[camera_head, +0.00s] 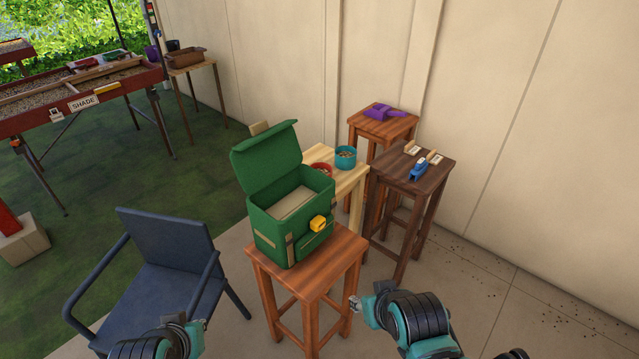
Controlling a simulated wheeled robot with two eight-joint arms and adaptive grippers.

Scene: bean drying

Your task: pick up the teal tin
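The teal tin (346,154) is a small round container with pale brown contents. It stands upright on a light wooden table (352,184), behind and right of a green bag (262,222) with its lid raised. A red tin (321,168) is beside it, partly hidden by the bag. My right gripper (354,304) is low in the picture, in front of the stool under the bag and well apart from the teal tin. My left gripper (183,319) is at the lower left, by the blue chair. Both are too small and foreshortened to show whether they are open.
The bag stands on a reddish wooden stool (343,245). A dark stool (437,160) holds a blue tool and small items; another stool (402,125) behind holds a purple scoop (382,112). A blue chair (165,235) stands left. Paved floor at right is open.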

